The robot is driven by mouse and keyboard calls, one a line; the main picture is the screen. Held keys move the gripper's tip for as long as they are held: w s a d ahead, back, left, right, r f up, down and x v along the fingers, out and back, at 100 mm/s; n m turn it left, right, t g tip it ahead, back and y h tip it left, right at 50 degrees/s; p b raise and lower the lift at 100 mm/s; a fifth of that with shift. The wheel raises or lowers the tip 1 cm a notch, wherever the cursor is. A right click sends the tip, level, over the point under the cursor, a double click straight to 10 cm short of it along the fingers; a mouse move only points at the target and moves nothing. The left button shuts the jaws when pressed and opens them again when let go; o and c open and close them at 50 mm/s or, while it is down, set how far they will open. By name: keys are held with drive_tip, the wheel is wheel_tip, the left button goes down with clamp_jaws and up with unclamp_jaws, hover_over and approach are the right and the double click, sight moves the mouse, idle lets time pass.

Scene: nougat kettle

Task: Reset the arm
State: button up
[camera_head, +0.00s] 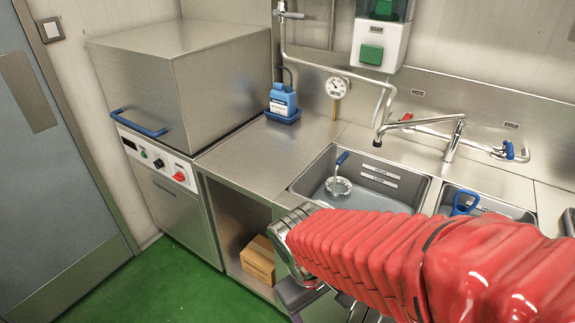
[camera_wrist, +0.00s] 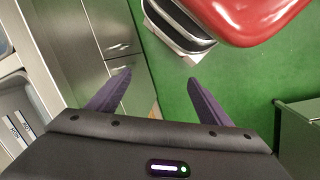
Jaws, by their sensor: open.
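My arm, in a red ribbed cover, reaches across the front of the sinks in the head view. My gripper (camera_wrist: 157,92) shows in the wrist view with its two dark purple fingers spread apart. Nothing is between the fingers; green floor and a steel cabinet front lie beyond them. In the head view the gripper end is mostly hidden behind the arm and its grey wrist, low in front of the counter.
A steel counter (camera_head: 235,160) holds a blue bottle (camera_head: 283,100). The left sink (camera_head: 395,182) has a blue-handled tool (camera_head: 340,172) in it. A boxy steel machine (camera_head: 180,85) stands left. A cardboard box (camera_head: 258,260) sits under the counter. Green floor (camera_head: 150,290) is clear at left.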

drive_tip(key=d+r+m+t+y, duration=0.2)
drive_tip(key=d+r+m+t, duration=0.3)
drive_tip(key=r, duration=0.9)
drive_tip(key=d+m, duration=0.1)
drive_tip(key=d, duration=0.2)
drive_tip(key=shift+d+r+t, duration=0.2)
drive_tip(key=shift+d+t, duration=0.1)
drive_tip(key=shift+d, duration=0.1)
drive_tip(key=shift+c, duration=0.5)
